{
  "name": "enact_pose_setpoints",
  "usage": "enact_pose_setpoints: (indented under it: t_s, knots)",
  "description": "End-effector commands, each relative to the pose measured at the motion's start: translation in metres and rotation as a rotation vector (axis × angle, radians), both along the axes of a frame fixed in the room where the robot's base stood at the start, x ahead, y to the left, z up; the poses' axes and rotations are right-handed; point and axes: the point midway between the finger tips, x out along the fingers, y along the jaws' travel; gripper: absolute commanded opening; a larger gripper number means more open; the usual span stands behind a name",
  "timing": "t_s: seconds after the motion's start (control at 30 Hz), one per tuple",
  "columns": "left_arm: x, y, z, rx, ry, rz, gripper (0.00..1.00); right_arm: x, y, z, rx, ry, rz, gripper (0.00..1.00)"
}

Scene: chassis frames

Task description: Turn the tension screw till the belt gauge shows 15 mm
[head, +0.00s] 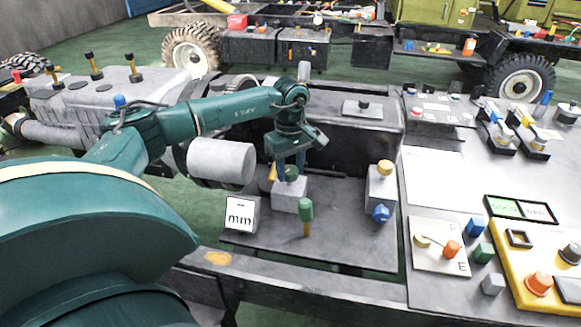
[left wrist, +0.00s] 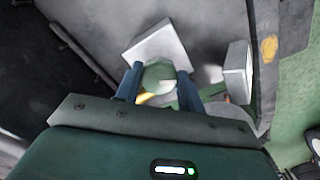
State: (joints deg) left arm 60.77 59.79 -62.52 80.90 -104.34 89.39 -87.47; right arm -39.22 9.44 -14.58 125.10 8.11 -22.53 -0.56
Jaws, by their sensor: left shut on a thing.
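A green round knob (head: 292,173) sits on top of a small grey block (head: 285,199) on the dark plate. I take it for the tension screw. My left gripper (head: 289,167) comes down on the knob from above and is shut on it. In the left wrist view the blue fingers stand on either side of the green knob (left wrist: 158,73), over the pale block (left wrist: 156,42). The white gauge (head: 241,214) stands to the left of the block and reads "mm"; I cannot make out a number. My right gripper is not in view.
A green-handled upright lever (head: 306,210) stands close in front of the block. A grey cylinder (head: 221,161) lies left, under my arm.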

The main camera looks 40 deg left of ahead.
Motion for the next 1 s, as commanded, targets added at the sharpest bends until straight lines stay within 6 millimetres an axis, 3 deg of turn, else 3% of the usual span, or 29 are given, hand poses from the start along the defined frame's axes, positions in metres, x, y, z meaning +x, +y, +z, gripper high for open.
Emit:
enact_pose_setpoints:
  t_s: [0.5, 0.53, 0.77, 1.0]
  knots:
    - [0.0008, -0.0005, 0.0016, -0.003, -0.003, -0.018, 0.16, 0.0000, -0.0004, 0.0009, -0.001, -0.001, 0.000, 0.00]
    - [0.0008, -0.0005, 0.0016, -0.003, -0.003, -0.018, 0.41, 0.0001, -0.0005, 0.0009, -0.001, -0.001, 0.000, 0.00]
    - [0.0003, -0.0003, 0.0008, -0.001, -0.002, -0.018, 0.60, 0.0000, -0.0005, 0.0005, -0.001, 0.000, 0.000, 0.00]
    - [0.0001, -0.0002, 0.0009, -0.001, -0.001, -0.017, 0.60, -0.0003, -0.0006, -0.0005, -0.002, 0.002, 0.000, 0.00]
